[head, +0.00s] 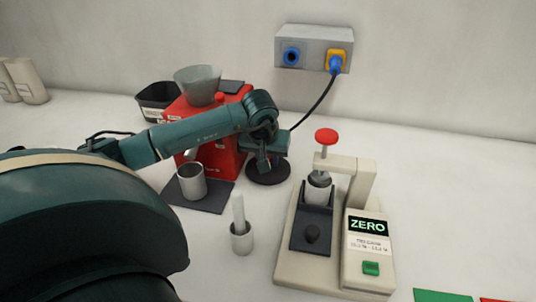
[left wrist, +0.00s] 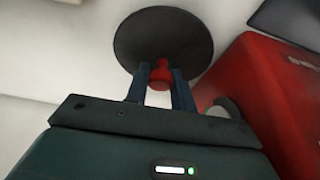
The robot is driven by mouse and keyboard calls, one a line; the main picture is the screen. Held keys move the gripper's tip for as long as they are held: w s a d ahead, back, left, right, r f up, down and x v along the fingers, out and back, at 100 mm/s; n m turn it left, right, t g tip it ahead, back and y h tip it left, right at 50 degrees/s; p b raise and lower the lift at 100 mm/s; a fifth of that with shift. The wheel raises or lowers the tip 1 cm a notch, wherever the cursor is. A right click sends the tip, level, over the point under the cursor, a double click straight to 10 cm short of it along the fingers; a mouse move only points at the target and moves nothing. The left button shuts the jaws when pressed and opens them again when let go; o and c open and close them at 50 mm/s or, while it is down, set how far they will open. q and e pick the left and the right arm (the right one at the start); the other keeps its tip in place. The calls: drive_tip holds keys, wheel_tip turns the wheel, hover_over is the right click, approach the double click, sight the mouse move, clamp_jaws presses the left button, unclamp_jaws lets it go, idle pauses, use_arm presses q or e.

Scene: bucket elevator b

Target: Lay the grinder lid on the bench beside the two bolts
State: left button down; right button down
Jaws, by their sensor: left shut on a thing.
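The grinder lid (head: 268,174) is a dark round disc; in the left wrist view the lid (left wrist: 165,35) shows a red knob (left wrist: 160,76) at its middle. My left gripper (head: 264,163) is shut on this knob, with its two fingers (left wrist: 161,82) on either side. The lid is low over the bench, just right of the red grinder (head: 237,152); I cannot tell whether it touches the bench. I cannot make out the two bolts in either view. My right gripper is not in view.
A metal cup (head: 192,182) stands on a dark mat (head: 212,204) before the grinder. A small pot (head: 241,241) with a white rod stands nearer. A beige tester (head: 369,262) with a red knob stands right. A cable runs from the wall socket (head: 314,48) behind the lid.

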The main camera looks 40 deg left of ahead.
use_arm(q)
drive_tip(key=shift+f, duration=0.2)
drive_tip(key=c, duration=1.2)
unclamp_jaws()
drive_tip(key=shift+r, duration=0.5)
drive_tip(key=v, duration=1.1)
drive_tip(key=shift+s+r+b, duration=0.15)
drive_tip(key=shift+b, duration=0.2)
